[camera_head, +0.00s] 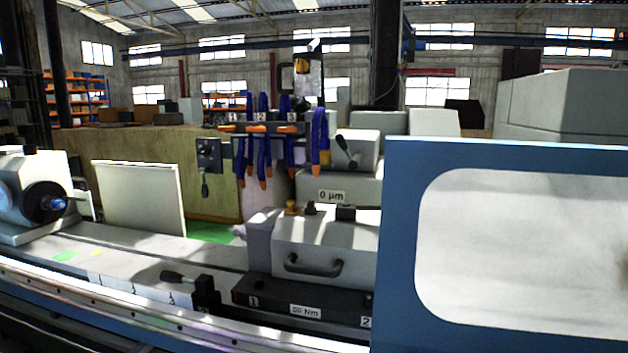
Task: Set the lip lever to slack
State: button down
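No lever carries a readable name, so I cannot tell for certain which is the lip lever. A black-handled lever (183,279) sits at the front edge of the machine bed, its handle pointing left from a black block (206,292). Another black lever (346,150) stands tilted up to the left on a grey housing. A third lever (205,184) hangs straight down from a dark plate on the back panel. No slack marking is readable. My gripper is not in view.
A blue-framed door (402,230) with a pale window blocks the right side. Blue and orange hoses (262,150) hang above. The bed's left part is mostly clear.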

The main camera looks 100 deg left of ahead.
aim_at(205, 190)
jog(key=u, duration=3.4)
jog(key=k+l, duration=0.1)
jog(key=l, duration=0.25)
jog(key=l+u, duration=0.15)
jog(key=l, duration=0.25)
jog(key=k, duration=0.05)
